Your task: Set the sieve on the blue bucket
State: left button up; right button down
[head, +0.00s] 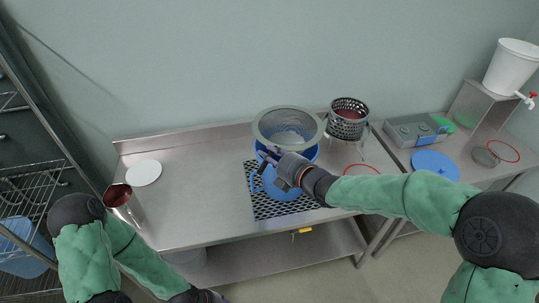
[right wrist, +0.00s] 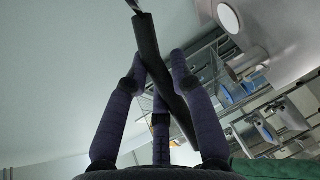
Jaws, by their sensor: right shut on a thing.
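The sieve (head: 289,122), a round grey mesh bowl with a wide rim, is over the back part of the blue bucket (head: 284,190). The bucket's blue rim shows just below the sieve; I cannot tell whether they touch. The bucket stands on a dark perforated mat on the steel table. My right gripper (head: 279,163) is shut on the sieve's dark handle, in front of the bowl and above the bucket, hiding part of it. In the right wrist view, the handle (right wrist: 150,52) runs between the fingers. My left arm drops to the bottom edge, its gripper out of frame.
A perforated steel basket (head: 348,118) on a stand is right of the sieve. A white disc (head: 144,172) and a reddish-lined metal cup (head: 118,196) are at left. The table's left middle is clear.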

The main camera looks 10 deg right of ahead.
jog(key=shift+f+b, duration=1.95)
jog(key=shift+b, duration=0.35)
jog(key=shift+f, duration=0.1)
jog(key=shift+f+b, duration=1.9)
jog(key=shift+b, duration=0.5)
jog(key=c, duration=1)
grip_release()
